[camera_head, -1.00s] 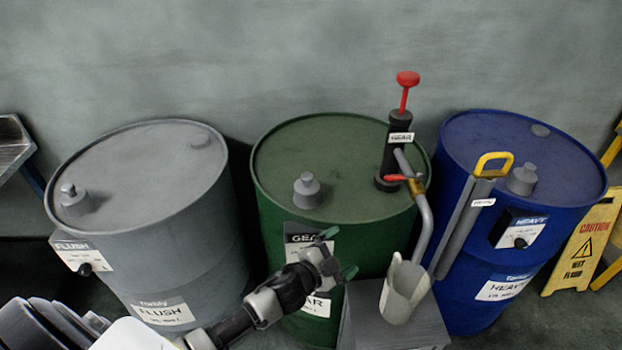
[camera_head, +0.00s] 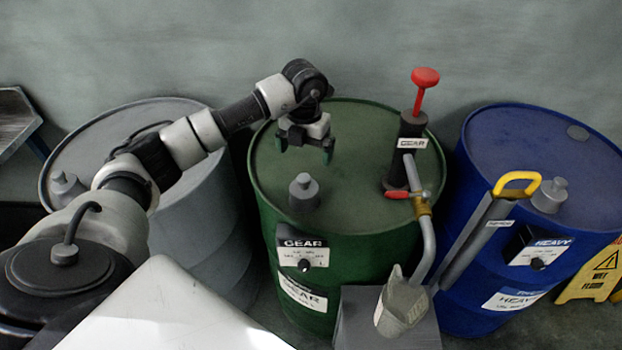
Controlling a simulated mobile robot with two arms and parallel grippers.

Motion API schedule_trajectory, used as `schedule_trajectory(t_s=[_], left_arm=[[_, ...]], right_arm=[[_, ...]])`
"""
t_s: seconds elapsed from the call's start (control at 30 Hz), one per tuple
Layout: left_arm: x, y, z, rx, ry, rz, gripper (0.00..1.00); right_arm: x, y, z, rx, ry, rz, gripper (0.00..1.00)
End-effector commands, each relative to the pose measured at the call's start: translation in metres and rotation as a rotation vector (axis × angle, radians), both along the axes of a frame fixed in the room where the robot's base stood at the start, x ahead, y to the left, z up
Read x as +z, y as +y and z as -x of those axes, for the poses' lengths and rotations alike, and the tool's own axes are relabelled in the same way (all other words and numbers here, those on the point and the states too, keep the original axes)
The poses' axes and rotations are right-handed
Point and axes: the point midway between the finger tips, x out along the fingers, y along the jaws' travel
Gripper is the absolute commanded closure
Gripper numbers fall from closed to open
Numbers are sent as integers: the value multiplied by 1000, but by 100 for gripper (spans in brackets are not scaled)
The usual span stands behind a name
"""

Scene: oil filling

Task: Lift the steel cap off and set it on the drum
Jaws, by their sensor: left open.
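The steel cap (camera_head: 304,190) is a small grey stepped cap with a knob, upright on the top of the green GEAR drum (camera_head: 352,205), left of the pump. My left gripper (camera_head: 306,150) hangs over the drum top with its fingers pointing down. It is open and empty, and shows above and behind the cap in the picture, apart from it. My right gripper is not in view.
A red-handled pump (camera_head: 410,140) stands on the green drum's right side, its spout over a pale jug (camera_head: 402,303). The grey drum (camera_head: 180,235) and blue drum (camera_head: 540,140) stand either side, each with a similar cap. The green drum's middle top is clear.

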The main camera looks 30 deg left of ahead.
Motion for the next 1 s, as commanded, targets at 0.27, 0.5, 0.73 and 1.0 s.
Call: schedule_trajectory(t_s=[0.27,0.5,0.73,1.0], left_arm=[[-39,-1,1,-3,3,4,0],[-61,-4,5,-3,7,6,0],[-92,-5,5,-3,3,7,0],[-96,-4,5,-4,1,5,0]], right_arm=[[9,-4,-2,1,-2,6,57],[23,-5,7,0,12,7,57],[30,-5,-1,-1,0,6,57],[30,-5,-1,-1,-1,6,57]])
